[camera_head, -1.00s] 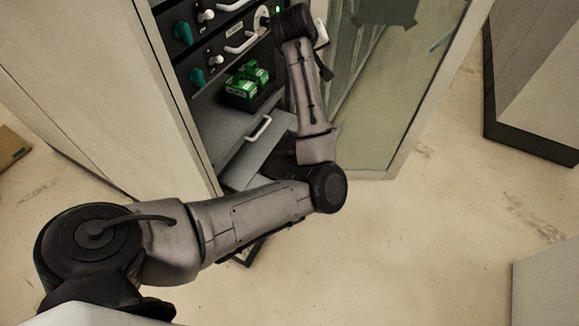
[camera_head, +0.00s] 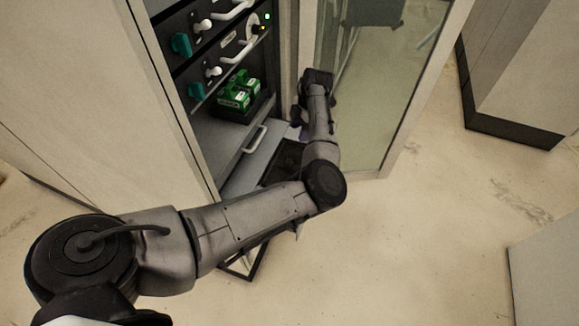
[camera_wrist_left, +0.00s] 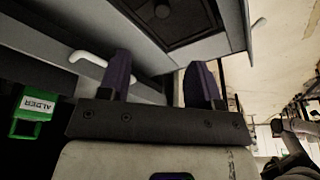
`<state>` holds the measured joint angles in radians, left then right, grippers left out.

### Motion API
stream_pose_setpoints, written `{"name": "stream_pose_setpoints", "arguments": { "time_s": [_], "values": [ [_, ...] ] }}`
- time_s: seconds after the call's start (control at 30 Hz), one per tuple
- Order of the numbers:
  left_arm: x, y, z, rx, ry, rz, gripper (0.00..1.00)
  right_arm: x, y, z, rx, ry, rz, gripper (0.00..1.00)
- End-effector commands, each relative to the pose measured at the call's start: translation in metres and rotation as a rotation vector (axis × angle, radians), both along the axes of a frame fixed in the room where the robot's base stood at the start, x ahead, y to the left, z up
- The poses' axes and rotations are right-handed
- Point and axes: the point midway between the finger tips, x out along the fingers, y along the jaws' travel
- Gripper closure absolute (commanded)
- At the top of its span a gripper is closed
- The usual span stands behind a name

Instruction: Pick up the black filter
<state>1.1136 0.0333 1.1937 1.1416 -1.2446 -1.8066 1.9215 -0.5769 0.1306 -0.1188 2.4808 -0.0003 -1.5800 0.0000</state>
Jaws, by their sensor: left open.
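A flat black square piece, which looks like the black filter (camera_head: 286,160), lies on the pulled-out grey drawer at the cabinet's foot, partly hidden by my left arm. In the left wrist view, a dark square panel with a round knob (camera_wrist_left: 182,18) shows beyond the fingertips; it appears to be the same piece. My left gripper (camera_wrist_left: 160,75) is open, its two purple fingers apart with nothing between them. In the head view its hand is mostly hidden behind the wrist, beside the drawer's right edge. My right gripper is not in view.
The drawer has a white handle (camera_head: 255,139). A glass door (camera_head: 385,100) stands open at the right. A black-framed item (camera_head: 243,268) sits below my arm.

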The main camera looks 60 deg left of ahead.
Motion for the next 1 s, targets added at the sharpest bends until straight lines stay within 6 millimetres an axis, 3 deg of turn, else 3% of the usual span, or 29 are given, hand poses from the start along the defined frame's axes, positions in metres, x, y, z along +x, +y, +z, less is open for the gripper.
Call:
{"name": "stream_pose_setpoints", "arguments": {
  "time_s": [0.5,1.0],
  "values": [
    [-0.020,0.001,-0.073,0.005,-0.001,0.023,0.42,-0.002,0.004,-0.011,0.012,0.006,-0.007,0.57],
    [-0.028,0.000,-0.101,0.005,-0.001,0.022,0.42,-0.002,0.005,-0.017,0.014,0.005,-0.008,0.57]
  ]
}}
